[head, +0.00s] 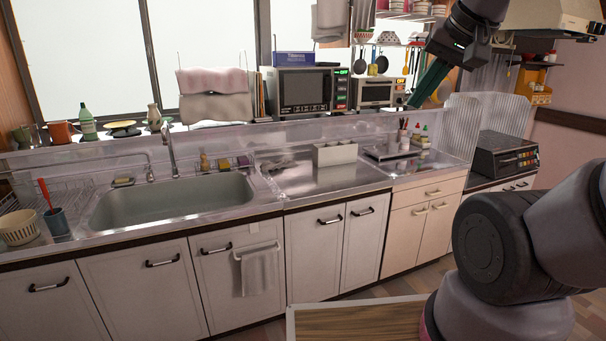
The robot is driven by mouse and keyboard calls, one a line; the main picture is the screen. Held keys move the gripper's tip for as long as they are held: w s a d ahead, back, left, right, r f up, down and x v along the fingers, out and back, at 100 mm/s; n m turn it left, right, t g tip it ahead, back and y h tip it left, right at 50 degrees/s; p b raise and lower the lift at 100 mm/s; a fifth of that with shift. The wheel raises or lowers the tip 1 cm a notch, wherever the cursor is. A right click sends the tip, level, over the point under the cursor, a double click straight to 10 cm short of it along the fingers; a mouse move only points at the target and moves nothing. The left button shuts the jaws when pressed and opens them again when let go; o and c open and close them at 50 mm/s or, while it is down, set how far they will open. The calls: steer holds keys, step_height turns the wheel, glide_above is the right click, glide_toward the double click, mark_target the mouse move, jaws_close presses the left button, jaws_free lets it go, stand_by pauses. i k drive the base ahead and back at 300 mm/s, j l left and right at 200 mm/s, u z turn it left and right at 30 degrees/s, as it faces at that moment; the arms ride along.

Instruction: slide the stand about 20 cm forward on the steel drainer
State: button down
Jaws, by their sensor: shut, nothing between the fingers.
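The stand (335,154), a small pale block-like holder with openings along its top, sits upright on the steel drainer (318,181), towards its back right. The drainer is a flat shiny panel to the right of the sink. My gripper (418,99) is at the upper right, with dark green fingers pointing down and left. It is shut and empty. In the picture it is above and to the right of the stand, well apart from it and in front of the small oven's right side.
The sink (168,202) with its faucet (169,150) lies left of the drainer. A cup of utensils (403,138) and bottles stand to the right. A microwave (303,90) and small oven (375,92) sit on the shelf behind. The drainer's front is clear.

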mark_target(342, 153)
steer(key=i+l, duration=0.15)
steer(key=i, duration=0.3)
steer(key=i+l+z, duration=0.1)
steer(key=i, duration=0.4)
steer(key=i+l+u, duration=0.65)
steer(key=l, duration=0.25)
steer(key=i+l+u, duration=0.2)
steer(key=l, duration=0.15)
steer(key=i+l+u, duration=0.2)
steer(key=l, duration=0.2)
steer(key=l+u, duration=0.2)
steer(key=l, duration=0.2)
steer(key=i, duration=0.05)
